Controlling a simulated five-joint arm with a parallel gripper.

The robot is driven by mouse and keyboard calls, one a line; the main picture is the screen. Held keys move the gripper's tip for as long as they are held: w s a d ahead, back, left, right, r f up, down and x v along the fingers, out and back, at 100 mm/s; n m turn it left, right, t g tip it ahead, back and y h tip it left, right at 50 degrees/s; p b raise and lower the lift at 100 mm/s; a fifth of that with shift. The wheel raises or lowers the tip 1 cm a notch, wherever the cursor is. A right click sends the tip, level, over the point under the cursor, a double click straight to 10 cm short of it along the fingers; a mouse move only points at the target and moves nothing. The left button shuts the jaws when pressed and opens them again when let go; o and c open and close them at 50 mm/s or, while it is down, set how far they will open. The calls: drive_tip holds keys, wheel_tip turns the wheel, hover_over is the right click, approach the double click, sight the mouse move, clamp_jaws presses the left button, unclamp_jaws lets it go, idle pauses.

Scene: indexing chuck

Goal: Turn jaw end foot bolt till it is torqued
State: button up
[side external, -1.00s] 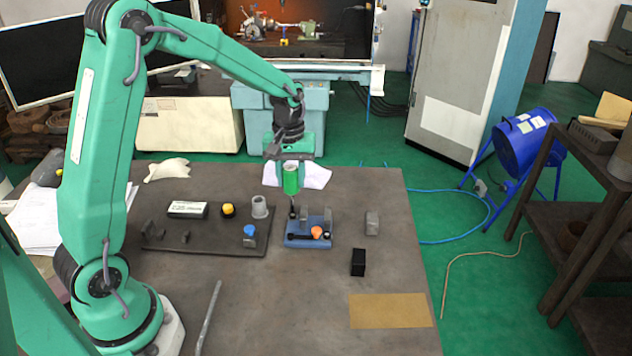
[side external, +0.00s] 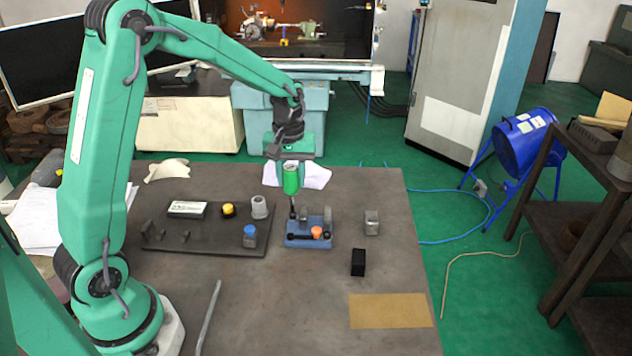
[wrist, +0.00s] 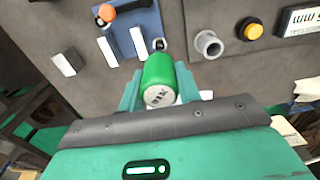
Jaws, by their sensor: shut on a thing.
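My gripper (side external: 291,166) points down above the blue chuck base and is shut on a green cylindrical driver (side external: 291,180). The driver also shows between my fingers in the wrist view (wrist: 158,80). Its thin dark shaft reaches down to the left end of the blue chuck base (side external: 309,241), where the foot bolt (wrist: 159,44) shows in the wrist view. Whether the tip sits fully on the bolt I cannot tell. The base carries grey upright jaws (side external: 328,216) and an orange knob (side external: 316,231) on a dark bar.
A dark tray (side external: 205,243) to the left holds a yellow button (side external: 228,209), a grey cup (side external: 259,206), a blue-topped piece (side external: 250,236) and a white labelled box (side external: 187,209). A grey block (side external: 372,222) and black block (side external: 358,262) stand right. The front middle of the table is clear.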

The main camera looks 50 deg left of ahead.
drive_tip(key=shift+f, duration=0.8)
drive_tip(key=o, duration=0.5)
clamp_jaws()
